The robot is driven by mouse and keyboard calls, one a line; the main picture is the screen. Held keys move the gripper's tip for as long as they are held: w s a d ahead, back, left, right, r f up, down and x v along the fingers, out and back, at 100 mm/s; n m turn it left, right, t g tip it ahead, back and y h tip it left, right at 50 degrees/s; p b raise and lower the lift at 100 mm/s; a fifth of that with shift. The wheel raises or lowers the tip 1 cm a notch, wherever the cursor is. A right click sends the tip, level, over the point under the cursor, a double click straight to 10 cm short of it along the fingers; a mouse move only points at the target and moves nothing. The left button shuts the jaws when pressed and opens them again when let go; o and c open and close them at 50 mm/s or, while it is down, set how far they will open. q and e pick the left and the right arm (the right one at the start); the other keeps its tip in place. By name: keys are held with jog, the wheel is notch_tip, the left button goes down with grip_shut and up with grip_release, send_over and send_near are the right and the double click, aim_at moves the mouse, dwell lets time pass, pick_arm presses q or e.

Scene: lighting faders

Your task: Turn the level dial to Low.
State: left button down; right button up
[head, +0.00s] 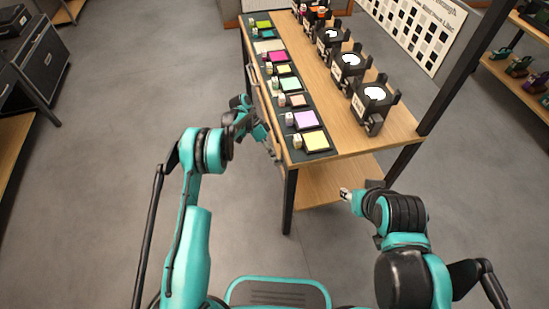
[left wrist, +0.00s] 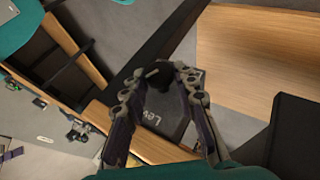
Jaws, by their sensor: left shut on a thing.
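The level dial (left wrist: 158,75) is a small black knob on a dark grey plate (left wrist: 168,118) lettered "Lev…" in the left wrist view; the rest of the word is covered. My left gripper (left wrist: 160,80) has its two jointed fingers on either side of the knob and is shut on it. The dial's markings and pointer setting cannot be read. In the head view my left gripper (head: 262,132) is at the table's left side edge, and the dial is hidden there. My right gripper (head: 350,194) is low, near the table's lower shelf; its fingers cannot be made out.
The wooden table (head: 355,140) carries a dark strip with several coloured squares, such as a yellow one (head: 316,141), and small pale blocks. Black lamp-like stands (head: 372,100) line its right side. A table leg (head: 289,200) stands near my left gripper.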

dwell(0.3)
pick_arm(q)
jog(key=c, duration=1.2)
grip_release()
jog(key=v, duration=1.2)
